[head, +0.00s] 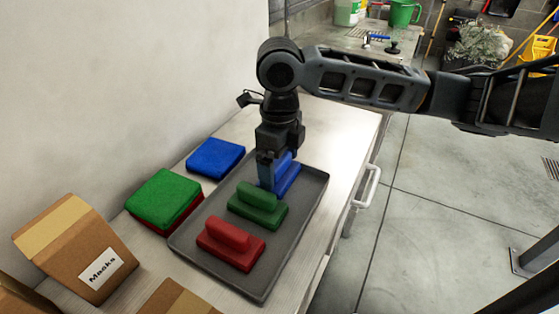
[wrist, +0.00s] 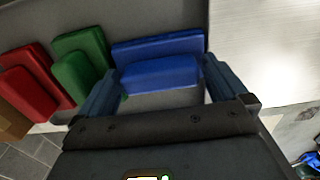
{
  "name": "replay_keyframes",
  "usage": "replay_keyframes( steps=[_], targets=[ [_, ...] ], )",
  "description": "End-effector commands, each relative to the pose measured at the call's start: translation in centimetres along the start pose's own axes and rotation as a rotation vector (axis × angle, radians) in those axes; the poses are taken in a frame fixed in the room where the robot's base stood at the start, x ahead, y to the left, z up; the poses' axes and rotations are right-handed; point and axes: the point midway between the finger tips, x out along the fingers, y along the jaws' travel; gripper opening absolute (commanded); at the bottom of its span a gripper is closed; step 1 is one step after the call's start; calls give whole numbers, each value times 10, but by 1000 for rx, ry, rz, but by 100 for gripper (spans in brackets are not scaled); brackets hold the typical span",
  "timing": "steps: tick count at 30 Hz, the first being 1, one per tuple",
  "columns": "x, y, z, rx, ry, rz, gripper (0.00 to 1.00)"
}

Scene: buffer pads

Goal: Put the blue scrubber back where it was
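The blue scrubber (head: 285,178) is at the far end of the grey tray (head: 183,243), beyond the green scrubber (head: 258,204) and the red scrubber (head: 231,243). My gripper (head: 271,172) points down over the blue scrubber and hides part of it. In the wrist view the blue scrubber (wrist: 160,72) shows between the two fingers of my gripper (wrist: 162,68). The fingers are spread wide, near the two ends of its handle, and look open; contact is not clear. The scrubber appears to lie flat, its base hidden in part.
A blue pad (head: 215,158) lies on the table left of the tray. A green pad (head: 163,197) lies on a red pad (head: 190,216) nearby. A cardboard box labelled Masks (head: 80,255) stands at the left by the wall. The table's far end is clear.

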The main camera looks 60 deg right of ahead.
Motion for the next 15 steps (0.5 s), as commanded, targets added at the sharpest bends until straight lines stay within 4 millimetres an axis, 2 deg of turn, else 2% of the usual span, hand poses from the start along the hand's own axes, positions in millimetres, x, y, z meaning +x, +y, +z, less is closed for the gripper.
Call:
replay_keyframes(
  steps=[8, 11, 15],
  targets=[
    [-6, 0, 0, 0, 0, 0, 100],
    [-18, 0, 1, -1, -2, -1, 100],
    [-46, 0, 1, -2, -3, -2, 100]
  ],
)
